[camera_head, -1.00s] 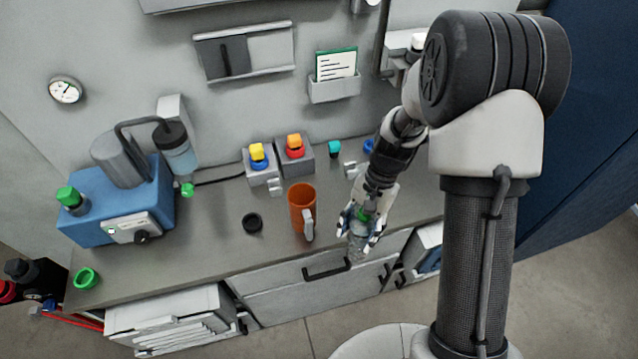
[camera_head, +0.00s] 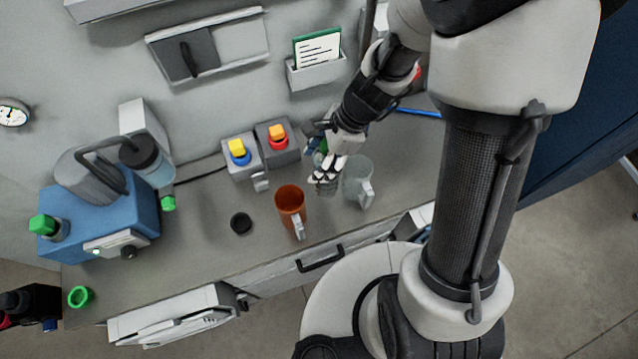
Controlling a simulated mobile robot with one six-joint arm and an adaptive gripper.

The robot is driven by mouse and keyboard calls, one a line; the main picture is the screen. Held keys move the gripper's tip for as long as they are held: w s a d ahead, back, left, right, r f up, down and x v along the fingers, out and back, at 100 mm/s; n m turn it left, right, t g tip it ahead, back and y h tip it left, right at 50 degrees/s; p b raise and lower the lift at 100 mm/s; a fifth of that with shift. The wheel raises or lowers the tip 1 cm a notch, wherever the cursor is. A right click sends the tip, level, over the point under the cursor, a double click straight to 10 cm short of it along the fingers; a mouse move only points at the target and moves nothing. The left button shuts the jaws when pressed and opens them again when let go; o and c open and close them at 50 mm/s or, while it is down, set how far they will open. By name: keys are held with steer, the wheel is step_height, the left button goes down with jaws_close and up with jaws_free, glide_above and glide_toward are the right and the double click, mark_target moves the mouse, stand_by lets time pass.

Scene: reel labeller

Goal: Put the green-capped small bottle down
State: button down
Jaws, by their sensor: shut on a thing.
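My gripper (camera_head: 327,174) is shut on the green-capped small bottle (camera_head: 326,188). The bottle's clear grey body shows below the fingers, and a bit of green shows up between them; the rest is hidden by the gripper. The bottle is over the grey worktop (camera_head: 215,200), between the orange mug (camera_head: 290,203) on its left and a translucent grey mug (camera_head: 356,178) close on its right. I cannot tell whether its base touches the worktop.
A yellow-topped switch box (camera_head: 242,162) and an orange-topped one (camera_head: 277,143) stand behind. A black round cap (camera_head: 241,223) lies left of the orange mug. The blue machine (camera_head: 100,225) fills the left end, with a green ring (camera_head: 79,297) in front.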

step_height(320, 180, down, 11)
steer(key=b, duration=0.3)
steer(key=shift+w+b, duration=0.1)
steer(key=shift+b, duration=0.3)
steer(key=shift+f, duration=0.2)
steer(key=c, duration=0.7)
jaws_free()
steer(key=shift+r, duration=0.1)
